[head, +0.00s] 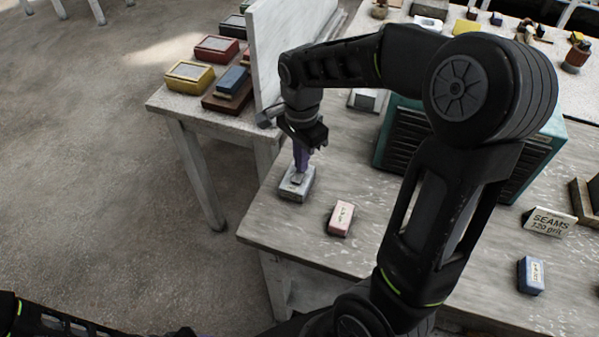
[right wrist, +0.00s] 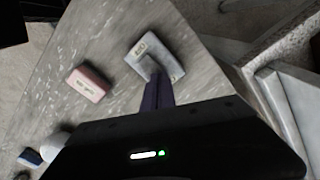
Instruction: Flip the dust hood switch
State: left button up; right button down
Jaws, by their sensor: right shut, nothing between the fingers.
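The switch is a small light-grey box (head: 296,186) near the front left corner of the table. It also shows in the right wrist view (right wrist: 142,47), with a small label on its top face and a raised grey part partly hidden behind my fingers. My right gripper (head: 300,170) points down over the box, its purple fingers shut and empty. In the right wrist view the fingertips (right wrist: 156,80) reach the raised part; I cannot tell whether they touch it. A teal box with dark slats (head: 549,150), perhaps the dust hood, stands behind my right arm. My left gripper is out of view.
A pink labelled block (head: 341,218) lies just right of the switch. A white upright panel (head: 267,50) stands close behind my right wrist. A blue block (head: 531,275) and a "SEAMS" sign (head: 549,221) are at the right. A side table (head: 160,100) holds coloured boxes.

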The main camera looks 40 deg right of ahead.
jog(key=shift+f, duration=0.2)
jog(key=shift+r, duration=0.15)
notch_tip(320, 180, up, 7)
jog(key=p, duration=0.5)
dwell(0.7)
